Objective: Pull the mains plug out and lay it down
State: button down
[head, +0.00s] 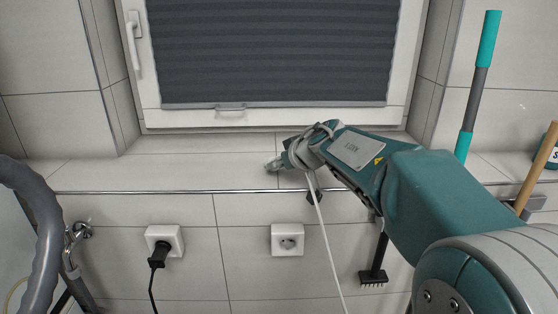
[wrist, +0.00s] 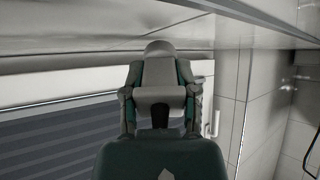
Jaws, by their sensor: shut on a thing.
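My gripper (head: 277,164) is at the tiled sill below the window, above and slightly left of the right wall socket. In the wrist view my gripper (wrist: 159,62) shows closed fingers, with the thing between them hidden. A white cable (head: 321,218) hangs from my gripper down past the front of the sill and out at the bottom of the picture. The plug on it is not clearly visible, being covered by the fingers. The right white socket (head: 288,240) is empty, its face and holes in view. The tiled sill (head: 160,175) lies under the gripper.
A black plug (head: 158,255) with a black cable sits in the left white socket (head: 164,233). A grey hose (head: 42,215) is at far left, and a black brush (head: 373,274) hangs at right. The window blind (head: 272,50) is behind. The sill's left part is clear.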

jog(key=shift+c, duration=1.5)
grip_release()
jog(key=v, duration=1.2)
